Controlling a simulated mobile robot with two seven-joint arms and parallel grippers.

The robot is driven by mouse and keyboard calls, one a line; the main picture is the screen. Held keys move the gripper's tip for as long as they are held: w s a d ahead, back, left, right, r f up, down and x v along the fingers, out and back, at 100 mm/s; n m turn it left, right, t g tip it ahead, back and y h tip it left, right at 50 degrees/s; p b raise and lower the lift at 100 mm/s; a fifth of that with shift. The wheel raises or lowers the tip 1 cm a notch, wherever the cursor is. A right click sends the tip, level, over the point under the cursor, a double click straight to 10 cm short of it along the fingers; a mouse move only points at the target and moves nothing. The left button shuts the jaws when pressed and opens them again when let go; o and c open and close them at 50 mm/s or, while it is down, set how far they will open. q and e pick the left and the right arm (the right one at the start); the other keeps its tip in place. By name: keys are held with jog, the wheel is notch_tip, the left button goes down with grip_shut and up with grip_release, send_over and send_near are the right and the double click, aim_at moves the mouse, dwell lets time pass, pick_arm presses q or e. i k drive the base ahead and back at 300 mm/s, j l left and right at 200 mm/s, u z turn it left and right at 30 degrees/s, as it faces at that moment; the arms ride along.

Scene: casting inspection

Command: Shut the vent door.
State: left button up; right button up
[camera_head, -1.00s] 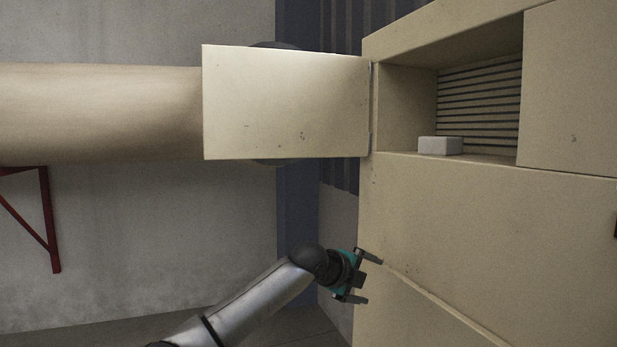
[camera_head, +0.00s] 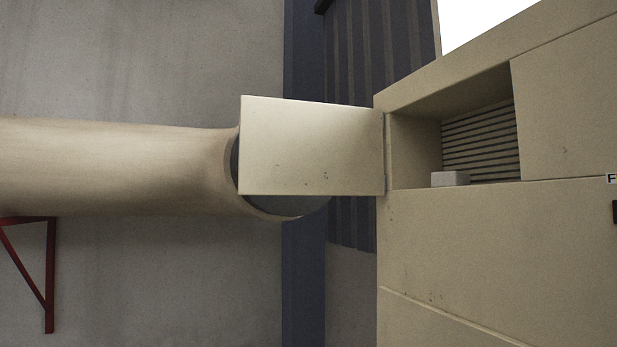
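The vent door (camera_head: 312,145) is a flat beige panel. It stands wide open, swung out to the left from its hinge at the left edge of the vent opening. The vent opening (camera_head: 415,145) in the beige cabinet (camera_head: 480,235) is uncovered, with dark horizontal slats (camera_head: 480,140) at its back. A small pale block (camera_head: 450,179) sits on the opening's lower ledge. Neither of my grippers shows in the head view.
A large beige pipe (camera_head: 110,165) runs from the left behind the door, in front of a grey wall. A red bracket (camera_head: 48,270) is under the pipe at the left. The space below the door is clear.

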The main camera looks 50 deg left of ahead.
aim_at(287, 148)
jog(key=k+z, duration=0.35)
jog(key=k+l+z, duration=0.1)
jog(key=z, duration=0.25)
jog(key=j+z, duration=0.25)
jog(key=j, duration=0.4)
jog(key=j+z, duration=0.3)
jog(key=j, duration=0.35)
jog(key=k+j, duration=0.1)
jog(key=j, duration=0.95)
jog(key=k+j, duration=0.15)
jog(key=j, duration=0.95)
jog(key=k, duration=0.05)
